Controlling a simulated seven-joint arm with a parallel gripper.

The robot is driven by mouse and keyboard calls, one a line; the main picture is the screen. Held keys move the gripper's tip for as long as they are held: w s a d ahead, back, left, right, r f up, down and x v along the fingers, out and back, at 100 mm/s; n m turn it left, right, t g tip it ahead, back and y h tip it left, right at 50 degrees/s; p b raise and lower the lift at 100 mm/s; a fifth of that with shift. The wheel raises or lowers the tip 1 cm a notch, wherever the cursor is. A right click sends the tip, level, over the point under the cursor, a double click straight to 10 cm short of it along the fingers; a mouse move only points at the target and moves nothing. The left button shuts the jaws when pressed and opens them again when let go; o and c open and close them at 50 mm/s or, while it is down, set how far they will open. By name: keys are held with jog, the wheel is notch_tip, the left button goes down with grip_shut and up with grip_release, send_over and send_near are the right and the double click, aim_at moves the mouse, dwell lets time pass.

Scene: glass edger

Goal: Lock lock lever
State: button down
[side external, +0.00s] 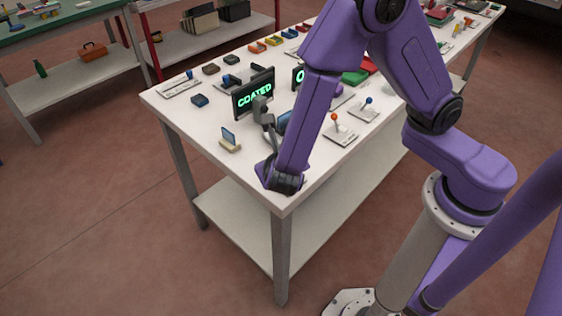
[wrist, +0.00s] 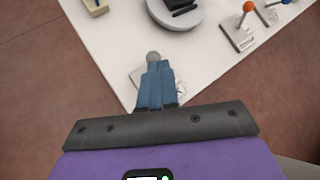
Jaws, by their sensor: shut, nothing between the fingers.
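A lever with a round grey knob (wrist: 152,57) stands on a small pale plate (wrist: 181,90) near the table's front corner. No label on it is readable; I take it as the lock lever. My gripper (wrist: 157,68) is shut and empty, its blue fingers over the plate with their tips right at the knob. I cannot tell whether they touch it. The fingers hide most of the lever's shaft, so its tilt is unclear. In the side external view my arm hides the lever, and my wrist is low at the table corner.
The white table (side external: 190,110) carries a dark screen reading COATED (side external: 254,92). An orange-knobbed lever (side external: 335,117) and a blue-knobbed lever (side external: 368,101) stand behind my arm. The table edge is close to my gripper.

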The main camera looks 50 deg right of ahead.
jog(key=shift+s+a+r, duration=0.25)
jog(key=shift+s+a, duration=0.05)
jog(key=w+v, duration=0.1)
jog(key=v, duration=1.2)
jog(key=shift+r, duration=0.25)
jog(key=s+d+r+m+g+y, duration=0.1)
jog(key=s+d+m+g+y, duration=0.2)
jog(key=d+m, duration=0.6)
jog(key=s+d+r+m+g+y, duration=0.1)
jog(key=s+d+m+g+y, duration=0.3)
jog(key=s+d+m, duration=0.4)
jog(key=shift+s+d+r+m, duration=0.2)
jog(key=shift+d+m, duration=0.15)
jog(key=shift+m, duration=0.95)
